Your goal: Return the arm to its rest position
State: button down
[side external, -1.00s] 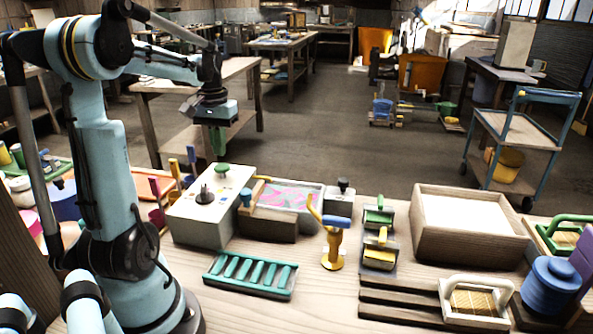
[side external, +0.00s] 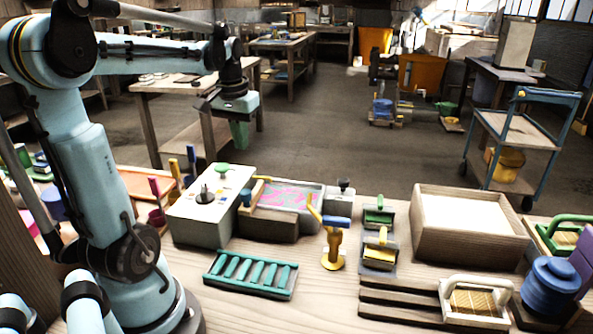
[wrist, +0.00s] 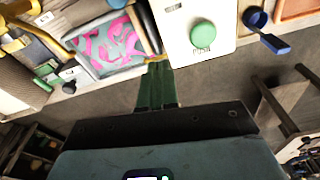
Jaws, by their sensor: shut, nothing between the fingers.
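My gripper (side external: 239,134) is raised in the air above and behind the workbench, its green fingers pointing down and shut with nothing between them. In the wrist view the green fingers (wrist: 157,88) lie together, and no object shows at their tips. My arm reaches in from the left of the side view, its upper links bent over toward the gripper. The grey box with a green button (side external: 222,171) stands on the bench below and in front of the gripper. It also shows in the wrist view, with its green button (wrist: 203,34) at the upper middle.
A pink-and-grey patterned tray (side external: 290,195), a yellow stand with a lever (side external: 333,245), a green rack (side external: 251,273) and a wooden box (side external: 470,240) crowd the bench. A wooden table (side external: 178,90) stands behind my gripper. Open floor lies right of it.

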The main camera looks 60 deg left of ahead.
jog(key=d+f+m+t, duration=0.2)
jog(key=d+m+t, duration=0.1)
jog(key=d, duration=0.9)
jog(key=w+d+f+m+t, duration=0.1)
jog(key=d+f+m+t, duration=0.1)
jog(key=d, duration=1)
jog(key=shift+f+m+t+h, duration=0.25)
jog(key=shift+m+t+h, duration=0.25)
jog(key=shift+m, duration=0.6)
